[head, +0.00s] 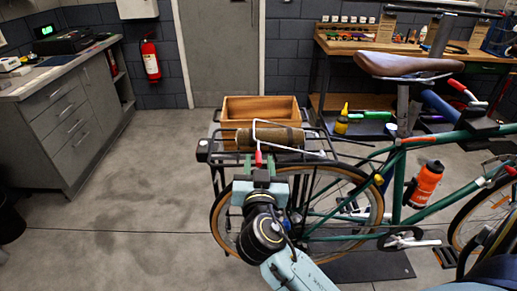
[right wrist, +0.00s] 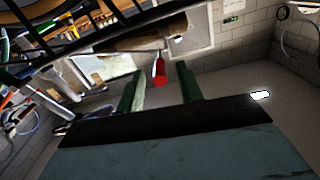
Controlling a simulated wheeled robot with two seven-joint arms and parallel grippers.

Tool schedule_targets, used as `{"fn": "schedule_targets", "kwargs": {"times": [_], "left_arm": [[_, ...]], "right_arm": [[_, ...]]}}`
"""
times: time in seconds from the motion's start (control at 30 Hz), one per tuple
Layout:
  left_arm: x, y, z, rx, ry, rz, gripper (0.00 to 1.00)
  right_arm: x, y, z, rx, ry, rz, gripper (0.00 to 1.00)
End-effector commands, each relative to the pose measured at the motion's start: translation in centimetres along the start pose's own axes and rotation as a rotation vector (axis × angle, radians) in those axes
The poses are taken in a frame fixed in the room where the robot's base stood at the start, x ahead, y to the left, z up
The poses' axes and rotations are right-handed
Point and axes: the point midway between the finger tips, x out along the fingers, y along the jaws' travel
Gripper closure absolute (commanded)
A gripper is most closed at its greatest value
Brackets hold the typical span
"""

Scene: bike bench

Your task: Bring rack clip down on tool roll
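The brown tool roll (head: 285,138) lies across the black rear rack of the green bicycle, in front of a wooden crate. It also shows in the right wrist view (right wrist: 140,37). The rack clip (head: 254,133) is a pale wire loop in front of and above the roll, with a red tip (head: 258,158) at its near end. I cannot tell whether the wire touches the roll. My right gripper (head: 261,176) is just below and in front of the red tip. In the right wrist view its two green fingers are apart, with the red tip (right wrist: 160,74) showing between their ends. My left gripper is not in view.
The open wooden crate (head: 260,105) stands on the rack behind the roll. The bicycle's saddle (head: 410,64) and frame are to the right, with an orange bottle (head: 424,184). A grey cabinet (head: 65,118) stands at left. The floor between is clear.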

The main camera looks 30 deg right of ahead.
Motion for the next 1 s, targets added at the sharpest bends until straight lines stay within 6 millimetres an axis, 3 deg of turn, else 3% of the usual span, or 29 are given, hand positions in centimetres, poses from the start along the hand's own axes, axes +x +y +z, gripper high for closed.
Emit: {"fn": "schedule_targets", "kwargs": {"times": [0.1, 0.23, 0.63, 0.93, 1.0], "left_arm": [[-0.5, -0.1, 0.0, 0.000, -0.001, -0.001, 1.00], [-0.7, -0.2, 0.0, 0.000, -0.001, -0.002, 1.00], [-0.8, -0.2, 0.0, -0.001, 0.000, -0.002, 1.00], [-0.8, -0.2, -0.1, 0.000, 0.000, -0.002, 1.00], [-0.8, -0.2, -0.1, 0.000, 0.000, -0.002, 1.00]], "right_arm": [[2.2, 0.0, -0.2, -0.002, 0.002, 0.000, 0.64], [3.7, -0.1, 0.0, -0.001, 0.001, -0.001, 0.64], [4.5, 0.0, 0.1, 0.000, -0.002, -0.002, 0.64], [4.5, 0.0, 0.1, 0.000, -0.002, -0.002, 1.00], [4.5, 0.0, 0.1, 0.000, -0.002, -0.001, 1.00]]}}
